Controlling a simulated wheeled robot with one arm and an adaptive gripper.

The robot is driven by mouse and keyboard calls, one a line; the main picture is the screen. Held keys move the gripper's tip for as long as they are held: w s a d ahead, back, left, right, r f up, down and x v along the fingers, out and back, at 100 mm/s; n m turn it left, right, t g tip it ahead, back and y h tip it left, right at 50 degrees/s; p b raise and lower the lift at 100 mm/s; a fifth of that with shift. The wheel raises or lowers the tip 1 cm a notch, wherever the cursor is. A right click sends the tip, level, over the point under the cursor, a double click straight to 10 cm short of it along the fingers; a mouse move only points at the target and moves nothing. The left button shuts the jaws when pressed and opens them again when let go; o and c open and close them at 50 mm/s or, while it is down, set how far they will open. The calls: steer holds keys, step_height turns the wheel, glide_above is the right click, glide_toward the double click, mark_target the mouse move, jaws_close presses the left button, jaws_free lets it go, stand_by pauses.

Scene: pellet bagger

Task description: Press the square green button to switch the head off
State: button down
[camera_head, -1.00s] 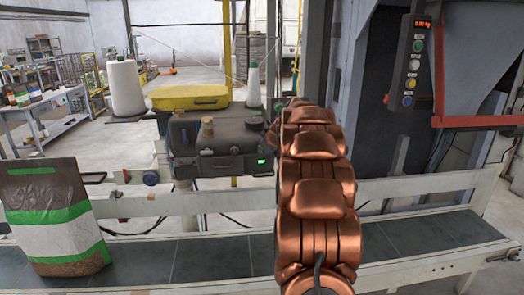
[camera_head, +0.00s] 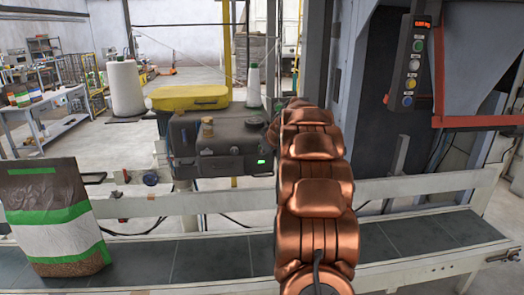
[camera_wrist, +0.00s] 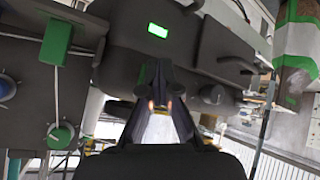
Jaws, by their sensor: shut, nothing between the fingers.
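The dark grey machine head (camera_head: 222,140) stands behind the conveyor, with a small lit green rectangular button (camera_head: 261,162) at the lower right of its front. The lit green button also shows in the wrist view (camera_wrist: 157,30), near the top. My gripper (camera_wrist: 161,70) is shut and empty. Its dark fingers point toward the head's dark face, and their tips appear just below the lit button in the picture. I see a gap in the picture between tips and button; the depth of that gap is hard to tell. In the head view my copper arm hides the gripper.
A filled bag (camera_head: 56,220) stands on the conveyor (camera_head: 200,258) at left. A button panel (camera_head: 411,66) hangs at right. In the wrist view a blue knob (camera_wrist: 6,88) is at left.

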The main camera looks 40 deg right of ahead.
stand_by(0.3)
steer(key=shift+s+a+b, duration=0.55)
steer(key=shift+s+b, duration=0.15)
steer(key=shift+b, duration=0.3)
steer(key=shift+s+f, duration=0.1)
steer(key=shift+s+a+b, duration=0.95)
steer(key=shift+s+b, duration=0.2)
steer(key=shift+b, duration=0.1)
steer(key=shift+s+a+b, duration=0.9)
steer(key=shift+s+b, duration=0.25)
steer(key=shift+b, duration=0.05)
